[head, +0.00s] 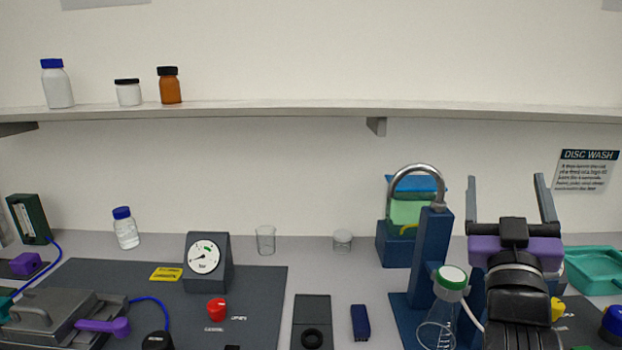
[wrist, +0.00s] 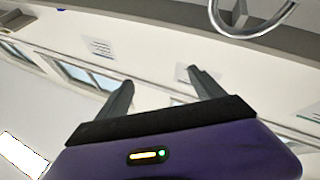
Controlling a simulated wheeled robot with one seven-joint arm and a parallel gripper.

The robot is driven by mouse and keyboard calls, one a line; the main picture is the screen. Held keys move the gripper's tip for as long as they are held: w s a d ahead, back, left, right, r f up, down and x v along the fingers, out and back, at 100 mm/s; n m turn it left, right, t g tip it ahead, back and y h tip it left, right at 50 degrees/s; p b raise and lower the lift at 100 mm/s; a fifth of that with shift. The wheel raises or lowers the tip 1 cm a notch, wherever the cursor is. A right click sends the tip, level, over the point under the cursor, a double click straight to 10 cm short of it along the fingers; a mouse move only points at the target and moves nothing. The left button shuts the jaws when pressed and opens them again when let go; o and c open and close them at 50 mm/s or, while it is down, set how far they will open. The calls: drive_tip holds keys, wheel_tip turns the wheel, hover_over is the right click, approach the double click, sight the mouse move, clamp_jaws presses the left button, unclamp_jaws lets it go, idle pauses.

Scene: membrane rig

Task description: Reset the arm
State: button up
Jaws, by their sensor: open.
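My gripper (head: 508,198) is raised at the right of the head view, with its two grey fingers pointing up and spread apart. Nothing is between the fingers. In the wrist view my gripper (wrist: 160,88) also shows open and empty, against the wall and windows. My black wrist and purple gripper body hide part of the bench at the right. The gripper is beside the blue stand (head: 431,255) with the curved metal hook (head: 416,167) and touches nothing that I can see.
A flask (head: 440,325) with a green and white cap stands by the blue stand. A teal tray (head: 592,275) is at the right. A gauge (head: 205,260) and a grey clamped rig (head: 60,322) are at the left. A shelf (head: 270,112) with bottles runs along the wall.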

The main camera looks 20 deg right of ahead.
drive_tip(key=s+a+f+n+t+y, duration=0.2)
drive_tip(key=s+a+f+n+y, duration=0.3)
drive_tip(key=a+f, duration=0.3)
drive_tip(key=s+a+f+n+t+y, duration=0.1)
drive_tip(key=s+a+f+n+y, duration=0.2)
drive_tip(key=s+a+f+y, duration=0.35)
drive_tip(key=s+a+f+m+g+y, duration=0.1)
drive_tip(key=s+a+f+g, duration=0.2)
drive_tip(key=s+f, duration=0.6)
drive_tip(key=s+a+f+m+g+y, duration=0.1)
drive_tip(key=s+a+f+g, duration=0.3)
drive_tip(key=s+f, duration=0.5)
drive_tip(key=s+m, duration=0.1)
drive_tip(key=s, duration=0.4)
drive_tip(key=shift+s+a+f+m+y, duration=0.25)
drive_tip(key=shift+a+f+m+y, duration=0.05)
drive_tip(key=shift+a+f+y, duration=0.1)
